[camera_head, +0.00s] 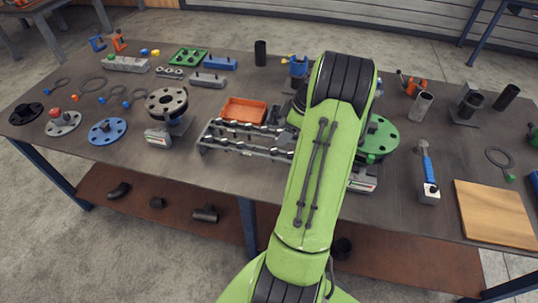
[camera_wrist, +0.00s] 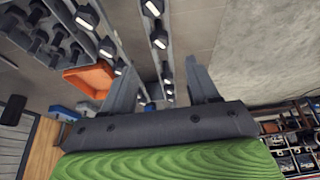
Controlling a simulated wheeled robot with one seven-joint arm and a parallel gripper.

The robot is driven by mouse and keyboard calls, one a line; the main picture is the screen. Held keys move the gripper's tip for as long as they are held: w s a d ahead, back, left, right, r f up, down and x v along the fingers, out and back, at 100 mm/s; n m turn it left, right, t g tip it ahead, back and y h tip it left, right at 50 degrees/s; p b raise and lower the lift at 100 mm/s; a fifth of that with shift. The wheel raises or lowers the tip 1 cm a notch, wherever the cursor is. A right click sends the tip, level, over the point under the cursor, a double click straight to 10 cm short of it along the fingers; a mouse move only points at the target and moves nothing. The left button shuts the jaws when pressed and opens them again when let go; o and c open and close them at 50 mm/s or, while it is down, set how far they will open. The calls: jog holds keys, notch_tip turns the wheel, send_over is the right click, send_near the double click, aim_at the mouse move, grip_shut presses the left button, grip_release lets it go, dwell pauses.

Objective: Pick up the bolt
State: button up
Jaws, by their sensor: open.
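Several dark bolts (camera_head: 262,152) with shiny ends lie along the rails of a grey rack (camera_head: 206,148) at the middle of the table. In the wrist view, rows of bolts (camera_wrist: 159,41) run away from the camera. My gripper (camera_wrist: 161,66) is open, its two grey fingers spread on either side of one row, with nothing seen held between them. Whether the fingers touch any bolt I cannot tell. In the head view my green arm reaches over the right part of the rack and hides the gripper and the bolts there.
An orange tray (camera_head: 243,111) sits behind the rack and also shows in the wrist view (camera_wrist: 88,78). A flanged pipe piece (camera_head: 167,102) stands left of the rack. A green flange (camera_head: 378,140) is right of my arm. A wooden board (camera_head: 495,212) lies at the right front.

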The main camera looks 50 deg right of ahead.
aim_at(274, 149)
jog(key=x, duration=0.8)
jog(key=shift+s, duration=0.15)
grip_shut()
